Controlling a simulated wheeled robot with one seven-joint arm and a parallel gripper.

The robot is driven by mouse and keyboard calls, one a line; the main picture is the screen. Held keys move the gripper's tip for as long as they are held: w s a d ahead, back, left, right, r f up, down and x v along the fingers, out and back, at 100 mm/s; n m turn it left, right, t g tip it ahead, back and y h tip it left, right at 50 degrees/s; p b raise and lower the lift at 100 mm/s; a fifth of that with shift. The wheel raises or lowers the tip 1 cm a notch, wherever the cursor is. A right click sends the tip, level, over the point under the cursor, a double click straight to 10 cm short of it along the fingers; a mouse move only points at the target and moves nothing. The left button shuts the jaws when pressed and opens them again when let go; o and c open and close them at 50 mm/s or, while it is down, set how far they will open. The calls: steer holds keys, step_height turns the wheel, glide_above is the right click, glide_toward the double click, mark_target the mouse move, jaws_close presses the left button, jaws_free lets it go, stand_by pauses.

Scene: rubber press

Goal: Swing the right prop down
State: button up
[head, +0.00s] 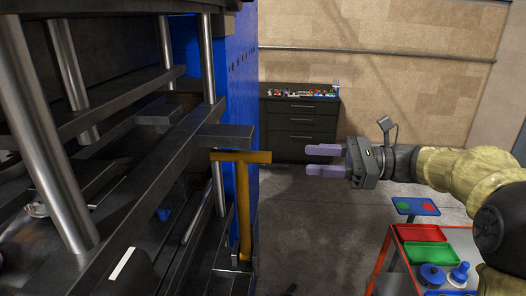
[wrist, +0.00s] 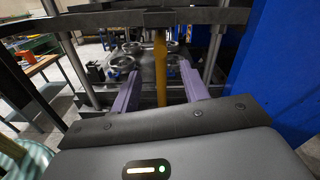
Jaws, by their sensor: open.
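The right prop (head: 243,205) is an orange-yellow T-shaped bar at the near right corner of the press. It stands upright, its crossbar just under a dark block of the press. In the wrist view the prop (wrist: 160,68) shows as a vertical yellow bar between the two fingers, farther off than the fingertips. My gripper (head: 308,160) has purple fingers, is open and empty, and points left at the prop with a clear gap between. In the wrist view the gripper (wrist: 158,70) shows both fingers apart. The prop's lower end is partly hidden.
The press (head: 150,155) with steel columns and dark plates fills the left; its blue side panel (head: 235,80) stands behind the prop. A dark drawer cabinet (head: 302,128) is at the back. An orange cart with red and green trays (head: 420,233) stands at lower right. Floor between is clear.

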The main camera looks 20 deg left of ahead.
mark_target(263, 157)
steer(key=p+x, duration=0.4)
steer(key=x, duration=0.7)
steer(key=shift+a, duration=0.3)
steer(key=shift+f, duration=0.1)
jaws_close()
